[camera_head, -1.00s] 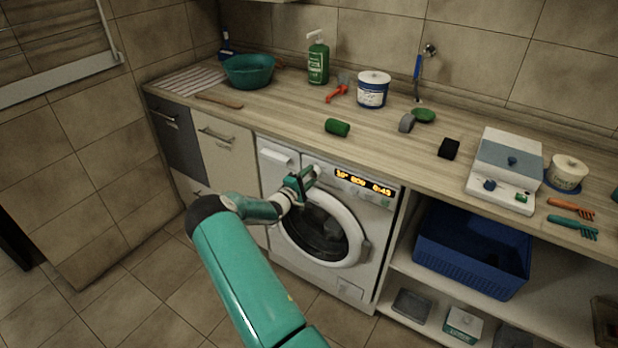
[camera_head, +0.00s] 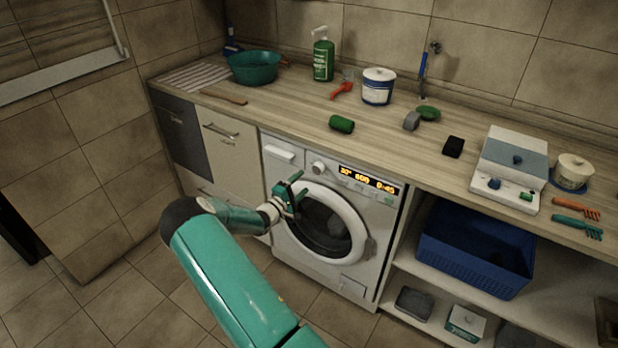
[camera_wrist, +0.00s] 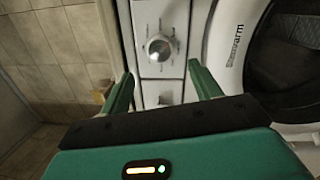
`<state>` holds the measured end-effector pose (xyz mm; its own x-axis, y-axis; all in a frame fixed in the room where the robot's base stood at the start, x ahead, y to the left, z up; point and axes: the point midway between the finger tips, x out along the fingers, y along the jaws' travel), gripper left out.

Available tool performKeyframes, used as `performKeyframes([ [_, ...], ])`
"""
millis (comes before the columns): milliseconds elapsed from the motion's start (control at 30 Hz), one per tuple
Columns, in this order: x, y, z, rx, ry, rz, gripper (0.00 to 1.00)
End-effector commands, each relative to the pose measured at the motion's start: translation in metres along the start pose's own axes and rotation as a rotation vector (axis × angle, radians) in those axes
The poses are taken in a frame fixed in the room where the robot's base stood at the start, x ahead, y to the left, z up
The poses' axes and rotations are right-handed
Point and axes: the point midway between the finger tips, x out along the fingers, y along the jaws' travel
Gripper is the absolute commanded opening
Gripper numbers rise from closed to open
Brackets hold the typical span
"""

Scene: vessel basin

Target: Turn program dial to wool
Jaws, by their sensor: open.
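The washing machine (camera_head: 338,285) is white with a round door and a lit orange display (camera_head: 368,179). Its silver program dial (camera_head: 318,168) sits left of the display and also shows in the wrist view (camera_wrist: 159,48), with small markings around it too blurred to read. My gripper (camera_head: 297,187) is open and empty, below and left of the dial, in front of the door's upper left. In the wrist view the open fingers (camera_wrist: 160,72) point at the panel, with the dial beyond and between them; they appear apart from it.
The counter (camera_head: 290,115) overhangs the machine and holds a teal basin (camera_head: 254,67), a green bottle (camera_head: 323,58) and a white device (camera_head: 508,165). A blue crate (camera_head: 474,250) stands on the shelf to the right. The floor in front is clear.

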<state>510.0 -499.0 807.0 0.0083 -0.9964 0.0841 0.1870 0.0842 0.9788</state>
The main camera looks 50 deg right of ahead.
Motion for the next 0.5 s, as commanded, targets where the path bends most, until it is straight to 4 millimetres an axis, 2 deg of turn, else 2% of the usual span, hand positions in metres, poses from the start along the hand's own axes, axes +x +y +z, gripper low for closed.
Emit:
performKeyframes([
  [100,-0.027,0.0,-0.001,-0.001,0.003,0.001,0.63],
  [233,-0.05,0.0,-0.001,0.0,0.003,0.001,0.63],
  [367,-0.062,0.0,0.0,0.001,0.001,0.0,0.63],
  [500,-0.066,0.0,0.0,0.001,0.001,0.0,0.63],
])
